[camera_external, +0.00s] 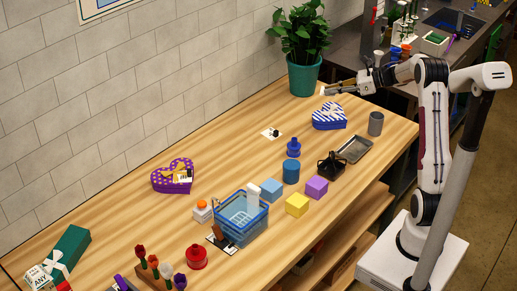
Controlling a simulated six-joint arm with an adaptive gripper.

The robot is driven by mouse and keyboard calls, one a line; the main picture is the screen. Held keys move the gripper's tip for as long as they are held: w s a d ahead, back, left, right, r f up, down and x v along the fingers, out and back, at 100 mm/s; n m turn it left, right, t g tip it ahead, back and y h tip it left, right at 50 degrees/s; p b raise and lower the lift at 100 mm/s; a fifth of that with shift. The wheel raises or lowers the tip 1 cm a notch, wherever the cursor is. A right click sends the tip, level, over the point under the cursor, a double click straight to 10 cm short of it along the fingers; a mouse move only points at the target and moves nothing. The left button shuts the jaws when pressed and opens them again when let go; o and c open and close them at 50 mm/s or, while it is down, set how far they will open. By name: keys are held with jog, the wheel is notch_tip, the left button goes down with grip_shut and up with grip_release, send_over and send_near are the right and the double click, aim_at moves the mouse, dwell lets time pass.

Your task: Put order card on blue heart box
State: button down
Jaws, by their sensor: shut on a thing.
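The blue heart box (329,116), with white stripes, sits on the wooden table toward the far right end. My gripper (330,91) is above it and slightly toward the back, apart from it. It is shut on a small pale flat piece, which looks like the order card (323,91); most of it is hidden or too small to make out. Nothing that looks like a card is visible on the blue heart box's lid.
A potted plant (303,45) stands just behind my gripper. A grey cup (376,124) and dark tray (354,149) are right of the box.

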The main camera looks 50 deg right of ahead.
jog(key=shift+d+f+m+h, duration=0.35)
jog(key=shift+f+m+h, duration=0.05)
jog(key=shift+f, duration=0.35)
jog(key=shift+w+d+f+t+h, duration=0.1)
jog(key=shift+d+f+t+h, duration=0.2)
jog(key=shift+d, duration=0.15)
send_over(335, 117)
jog(key=a, duration=0.2)
notch_tip(335, 117, down, 6)
jog(key=shift+s, duration=0.2)
jog(key=shift+f, duration=0.15)
jog(key=shift+f, duration=1.85)
jog(key=shift+f, duration=0.1)
